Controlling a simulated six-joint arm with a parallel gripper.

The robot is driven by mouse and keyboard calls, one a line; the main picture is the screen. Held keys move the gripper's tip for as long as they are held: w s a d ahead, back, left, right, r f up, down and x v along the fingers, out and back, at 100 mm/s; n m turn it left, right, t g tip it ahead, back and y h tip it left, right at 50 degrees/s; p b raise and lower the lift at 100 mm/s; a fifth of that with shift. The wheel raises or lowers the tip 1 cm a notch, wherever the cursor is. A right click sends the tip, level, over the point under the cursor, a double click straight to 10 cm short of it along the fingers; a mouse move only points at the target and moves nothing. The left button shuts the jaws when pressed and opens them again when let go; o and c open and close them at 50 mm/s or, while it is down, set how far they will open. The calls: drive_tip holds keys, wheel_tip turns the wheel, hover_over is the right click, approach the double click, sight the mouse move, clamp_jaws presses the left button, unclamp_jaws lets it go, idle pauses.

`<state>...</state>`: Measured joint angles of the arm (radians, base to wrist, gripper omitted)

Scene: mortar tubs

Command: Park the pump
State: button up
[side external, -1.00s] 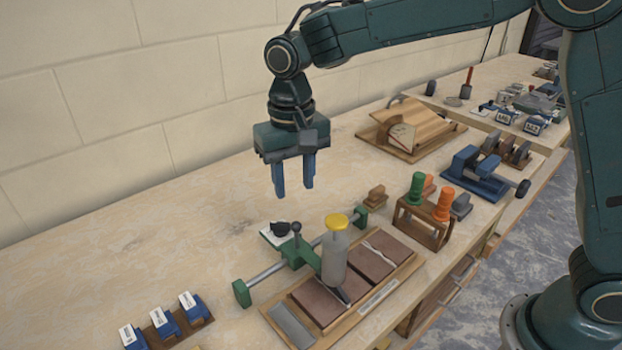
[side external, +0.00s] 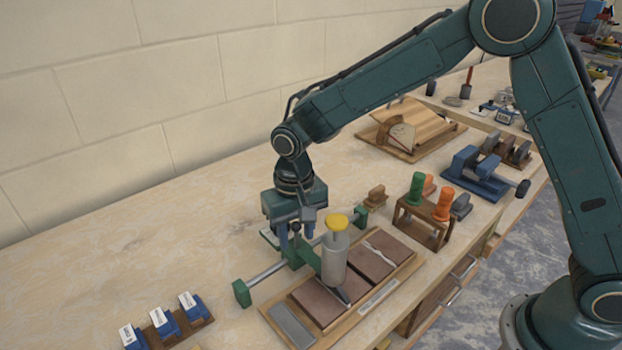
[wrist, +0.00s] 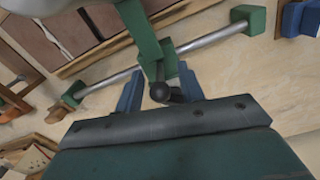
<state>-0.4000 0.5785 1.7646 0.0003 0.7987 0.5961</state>
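The pump is a grey cylinder (side external: 334,262) with a yellow cap (side external: 337,222), mounted on a green carriage (side external: 305,256). The carriage sits on a steel rail (side external: 266,274) between two green end blocks. The pump stands nearer the right end block (side external: 361,215) in the side view, its nozzle over a brown slab. My gripper (side external: 296,232) is lowered over the carriage's dark ball knob. In the wrist view my gripper (wrist: 160,90) is open, with one blue finger on each side of the knob (wrist: 160,92). Gaps show between knob and fingers.
A wooden board with brown slabs (side external: 320,298) lies in front of the rail. A rack with green and orange handles (side external: 424,220) stands to the right. Blue labelled blocks (side external: 165,322) sit at front left. The tabletop behind the rail is mostly clear.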

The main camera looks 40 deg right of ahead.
drive_tip(key=shift+f, duration=0.5)
clamp_jaws()
drive_tip(key=a, duration=1)
drive_tip(key=shift+w+r, duration=0.1)
drive_tip(key=shift+r, duration=0.05)
unclamp_jaws()
drive_tip(key=shift+d, duration=0.15)
